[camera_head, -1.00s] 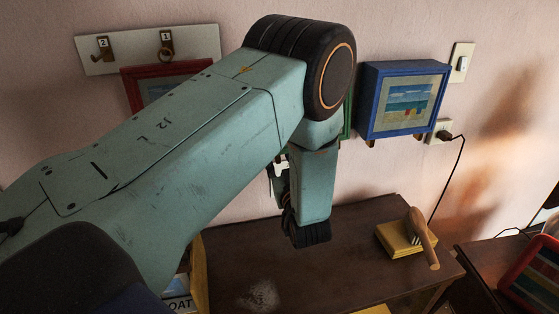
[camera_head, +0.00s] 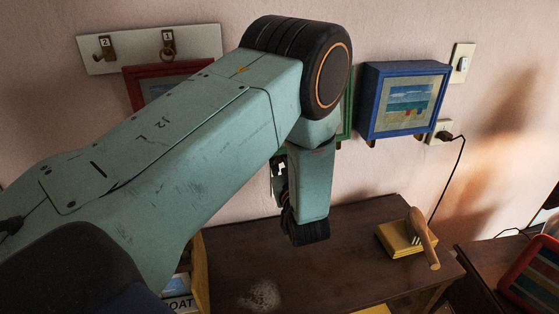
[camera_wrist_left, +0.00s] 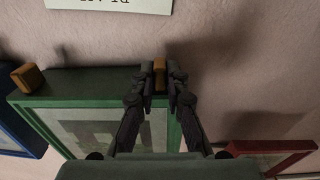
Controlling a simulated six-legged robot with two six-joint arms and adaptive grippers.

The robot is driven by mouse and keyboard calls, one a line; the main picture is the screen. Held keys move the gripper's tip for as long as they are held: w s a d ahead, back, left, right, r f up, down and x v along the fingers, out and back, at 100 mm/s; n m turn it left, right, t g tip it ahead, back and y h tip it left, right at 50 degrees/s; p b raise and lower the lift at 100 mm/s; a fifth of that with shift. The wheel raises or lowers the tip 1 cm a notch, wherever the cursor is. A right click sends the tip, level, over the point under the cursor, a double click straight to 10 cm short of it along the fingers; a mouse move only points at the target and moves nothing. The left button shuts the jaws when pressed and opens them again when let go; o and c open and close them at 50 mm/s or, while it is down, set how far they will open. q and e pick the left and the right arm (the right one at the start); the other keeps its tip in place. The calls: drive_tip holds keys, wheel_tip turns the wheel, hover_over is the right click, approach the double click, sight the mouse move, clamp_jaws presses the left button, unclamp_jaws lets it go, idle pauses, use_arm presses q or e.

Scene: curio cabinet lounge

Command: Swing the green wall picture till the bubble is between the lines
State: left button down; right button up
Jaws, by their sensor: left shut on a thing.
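The green wall picture (camera_head: 347,115) is mostly hidden behind my left arm in the head view; only a strip of its right side shows. In the left wrist view the green picture (camera_wrist_left: 90,105) shows upside down, with its face partly covered by the gripper. My left gripper (camera_wrist_left: 160,75) is shut on a small wooden block (camera_wrist_left: 160,72) at the picture's edge. A second wooden block (camera_wrist_left: 28,77) sits free near the other corner. No bubble or lines can be seen. My right gripper is not in view.
A blue picture (camera_head: 367,100) hangs close on the right, a red one (camera_head: 133,88) on the left. A hook board (camera_head: 205,42) is above. Below, a brown table (camera_head: 340,255) bears a yellow block (camera_head: 396,242) and a wooden-handled tool (camera_head: 421,230).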

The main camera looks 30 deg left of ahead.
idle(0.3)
use_arm(q)
drive_tip(key=shift+s+a+r+p, duration=0.2)
drive_tip(key=shift+a+r+p, duration=0.1)
drive_tip(key=shift+p, duration=0.05)
drive_tip(key=c, duration=1.8)
unclamp_jaws()
drive_tip(key=o, duration=0.4)
drive_tip(key=shift+w+a+f, duration=0.1)
drive_tip(key=shift+w+f, duration=0.05)
drive_tip(key=shift+f, duration=0.1)
drive_tip(key=shift+o, duration=0.2)
drive_tip(key=shift+m, duration=0.3)
drive_tip(key=shift+r, duration=0.1)
drive_tip(key=v, duration=0.7)
drive_tip(key=shift+s+d, duration=0.25)
